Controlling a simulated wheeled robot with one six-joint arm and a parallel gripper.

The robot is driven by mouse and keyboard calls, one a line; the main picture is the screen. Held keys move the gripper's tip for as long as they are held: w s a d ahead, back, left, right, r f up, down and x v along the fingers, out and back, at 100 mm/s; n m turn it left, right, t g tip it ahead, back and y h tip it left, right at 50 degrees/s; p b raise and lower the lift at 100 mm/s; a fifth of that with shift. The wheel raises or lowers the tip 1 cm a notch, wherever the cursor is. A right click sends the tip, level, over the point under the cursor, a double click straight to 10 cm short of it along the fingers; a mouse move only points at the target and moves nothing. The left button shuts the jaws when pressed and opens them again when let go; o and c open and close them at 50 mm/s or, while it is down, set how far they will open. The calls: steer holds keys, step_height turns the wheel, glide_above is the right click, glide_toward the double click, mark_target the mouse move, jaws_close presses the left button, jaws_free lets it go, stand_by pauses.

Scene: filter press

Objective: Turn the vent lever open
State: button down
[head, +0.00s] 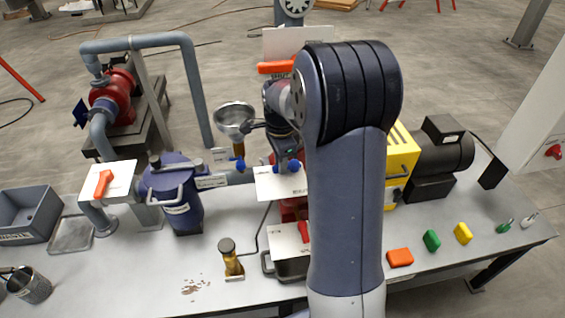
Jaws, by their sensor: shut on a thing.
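My gripper (286,158) points down just left of my large arm link, near the middle of the head view. It is shut on what looks like a blue lever (293,167) above a white plate (279,185). I take this lever to be the vent lever, but no label on the plate can be read. My wrist and arm hide much of the lever, so its angle cannot be told. A metal funnel-like bowl (234,115) stands close to the left of my wrist.
Orange levers on white plates stand at left (103,183) and at the back (277,67). A blue lidded vessel (178,200) and a brass-coloured fitting (230,258) stand on the bench. A yellow box (401,160) with a black motor is at right. The right front has small coloured blocks.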

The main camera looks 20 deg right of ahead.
steer(key=shift+w+m, duration=0.35)
steer(key=shift+m, duration=0.65)
steer(key=c, duration=1.3)
jaws_free()
step_height(320, 180, up, 11)
steer(key=shift+f+b, duration=0.1)
steer(key=shift+b, duration=0.2)
